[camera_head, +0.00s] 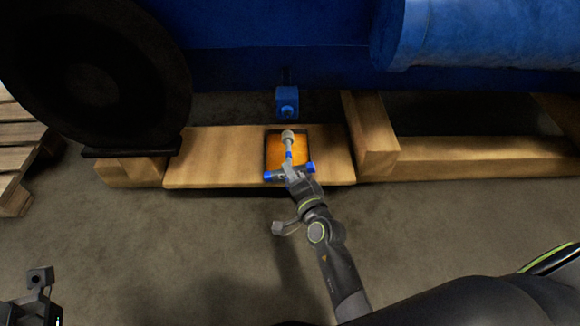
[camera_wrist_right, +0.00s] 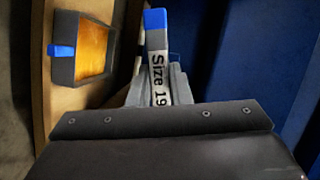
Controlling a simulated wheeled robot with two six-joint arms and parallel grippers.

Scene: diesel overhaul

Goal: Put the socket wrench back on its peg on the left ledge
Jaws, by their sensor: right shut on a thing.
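My right gripper (camera_head: 289,170) is shut on the socket wrench. The wrench's pale round head (camera_head: 288,135) points away from me over an orange-floored tray (camera_head: 267,150), with blue on its shaft below. In the right wrist view the wrench (camera_wrist_right: 158,65) stands between the grey fingers, showing a blue end and a white "Size 19" label. Blue ends also show either side of the gripper in the head view; I cannot tell whether they belong to the wrench. I cannot make out the peg.
The tray lies on a wooden beam (camera_head: 215,160). A blue engine body (camera_head: 270,25) and a small blue block (camera_head: 287,102) are behind it. A large black wheel (camera_head: 90,75) stands left, near a pallet (camera_head: 15,150). The floor in front is clear.

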